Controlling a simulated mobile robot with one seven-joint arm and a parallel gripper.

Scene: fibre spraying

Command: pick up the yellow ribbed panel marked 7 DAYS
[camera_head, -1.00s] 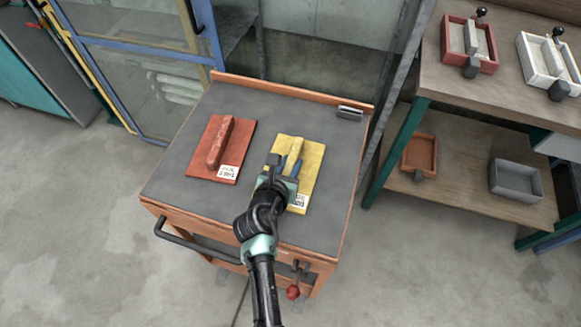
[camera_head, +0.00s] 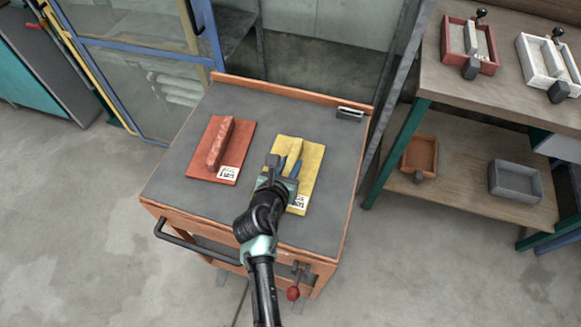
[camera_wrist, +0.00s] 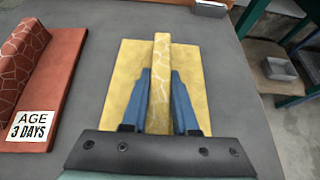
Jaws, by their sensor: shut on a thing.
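The yellow panel (camera_head: 309,167) lies flat on the grey top of the orange cart, with a raised rib along its middle and a white label near its front edge. It also shows in the wrist view (camera_wrist: 197,80), where its label is hidden. My gripper (camera_head: 292,167) is over the panel, and its two blue fingers (camera_wrist: 160,102) are shut on the rib, one on each side. The panel appears to rest on the cart top. The label's text is too small to read in the head view.
A red ribbed panel (camera_head: 207,155) lies to the left; its label reads AGE 3 DAYS in the wrist view (camera_wrist: 30,127). A small metal block (camera_head: 349,114) sits at the cart's back right corner. The cart (camera_head: 290,91) has a raised back lip. Shelves (camera_head: 437,175) with trays stand at right.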

